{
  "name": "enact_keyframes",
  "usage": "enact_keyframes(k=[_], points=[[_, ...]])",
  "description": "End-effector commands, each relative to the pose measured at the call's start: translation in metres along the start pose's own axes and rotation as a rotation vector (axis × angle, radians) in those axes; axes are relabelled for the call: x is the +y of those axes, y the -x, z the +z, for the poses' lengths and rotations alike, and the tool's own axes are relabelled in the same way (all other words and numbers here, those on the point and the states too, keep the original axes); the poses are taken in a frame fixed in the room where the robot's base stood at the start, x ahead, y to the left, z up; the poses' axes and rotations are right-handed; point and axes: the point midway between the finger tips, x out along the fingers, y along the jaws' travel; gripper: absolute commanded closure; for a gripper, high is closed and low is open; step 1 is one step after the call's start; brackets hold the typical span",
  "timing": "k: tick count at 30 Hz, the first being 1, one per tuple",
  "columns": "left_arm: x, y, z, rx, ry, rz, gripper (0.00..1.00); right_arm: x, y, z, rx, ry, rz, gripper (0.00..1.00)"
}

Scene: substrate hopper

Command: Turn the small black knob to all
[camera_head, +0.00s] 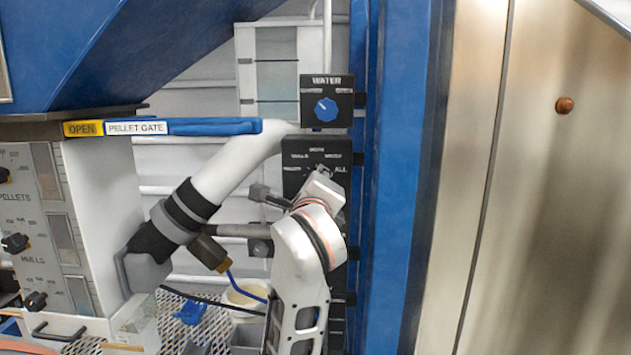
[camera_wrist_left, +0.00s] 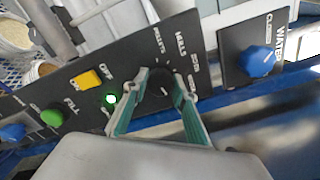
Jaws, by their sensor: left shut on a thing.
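The small black knob (camera_wrist_left: 160,84) sits on a black control panel (camera_wrist_left: 140,65) between the two green-padded fingers of my left gripper (camera_wrist_left: 160,100). The fingers are shut on it. A short pale mark shows on the knob; I cannot tell which label it points at. In the head view the left gripper (camera_head: 322,178) is at the panel (camera_head: 316,148) and hides most of the knob. My right gripper is in neither view.
A blue WATER knob (camera_head: 326,109) is on a separate plate above. Beside the black knob are a lit green button (camera_wrist_left: 111,99), a yellow switch (camera_wrist_left: 90,79) and a green knob (camera_wrist_left: 52,117). A blue pellet gate handle (camera_head: 215,126) and a blue post (camera_head: 395,180) flank the panel.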

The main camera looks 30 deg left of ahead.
Motion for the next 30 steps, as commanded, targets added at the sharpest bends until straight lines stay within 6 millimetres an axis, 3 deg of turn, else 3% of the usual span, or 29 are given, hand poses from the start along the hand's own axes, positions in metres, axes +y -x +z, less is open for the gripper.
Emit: enact_keyframes(k=[21,22,23,24,30], points=[[0.0011,-0.0002,-0.0012,0.002,-0.076,0.002,0.95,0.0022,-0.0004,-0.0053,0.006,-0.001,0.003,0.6],[0.0011,-0.0003,-0.0012,0.002,-0.076,0.002,0.68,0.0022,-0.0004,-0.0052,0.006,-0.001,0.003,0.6],[0.0011,-0.0003,-0.0011,0.002,-0.076,0.002,0.6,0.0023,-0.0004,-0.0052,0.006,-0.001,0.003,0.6],[0.001,-0.0002,-0.001,0.002,-0.076,0.002,0.56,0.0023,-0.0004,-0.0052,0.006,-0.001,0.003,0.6],[0.0005,-0.0001,-0.0005,0.001,-0.075,0.001,0.56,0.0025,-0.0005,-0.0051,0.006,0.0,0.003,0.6]])
